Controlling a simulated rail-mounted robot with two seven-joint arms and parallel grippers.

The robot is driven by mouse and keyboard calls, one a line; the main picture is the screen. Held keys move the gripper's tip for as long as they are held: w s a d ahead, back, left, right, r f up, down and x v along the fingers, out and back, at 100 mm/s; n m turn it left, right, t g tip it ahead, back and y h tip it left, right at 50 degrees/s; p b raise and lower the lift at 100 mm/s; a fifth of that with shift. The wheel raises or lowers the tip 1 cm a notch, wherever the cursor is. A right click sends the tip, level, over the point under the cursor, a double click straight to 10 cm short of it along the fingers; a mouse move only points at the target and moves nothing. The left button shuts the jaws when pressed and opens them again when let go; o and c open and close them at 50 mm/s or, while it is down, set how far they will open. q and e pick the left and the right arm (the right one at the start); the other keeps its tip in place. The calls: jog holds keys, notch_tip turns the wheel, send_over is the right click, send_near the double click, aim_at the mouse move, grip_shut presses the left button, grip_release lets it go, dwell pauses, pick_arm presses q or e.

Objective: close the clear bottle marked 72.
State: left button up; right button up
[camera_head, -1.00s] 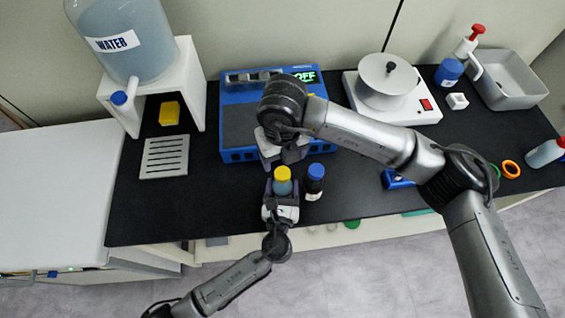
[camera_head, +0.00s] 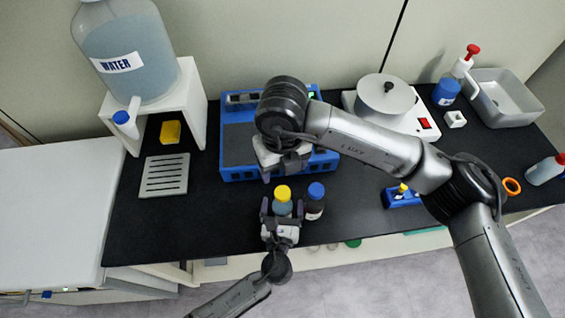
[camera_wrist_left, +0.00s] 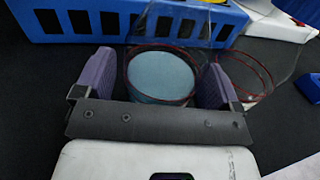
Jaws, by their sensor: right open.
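A bottle with a yellow cap (camera_head: 283,193) and bluish-green contents (camera_head: 282,209) stands upright near the front edge of the black bench. No number on it is readable. My left gripper (camera_head: 282,212) is around it, one finger on each side; whether they press on it is unclear. My right gripper (camera_head: 285,165) is open and empty, above and behind the bottle. A dark bottle with a blue cap (camera_head: 316,190) stands close on the right.
A blue device (camera_head: 238,173) stands behind, partly covered by my right arm. A blue rack (camera_head: 398,203) with a yellow-topped item is at the right. The slotted plate (camera_head: 164,175), water tank (camera_head: 130,55) and stand are at the left. The bench between plate and bottle is clear.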

pick_arm(q)
jog(key=shift+o, duration=0.2)
jog(key=shift+s, duration=0.45)
jog(key=s+a+p, duration=0.1)
jog(key=s, duration=1.2)
jog(key=shift+p, duration=0.3)
jog(key=shift+w, duration=0.1)
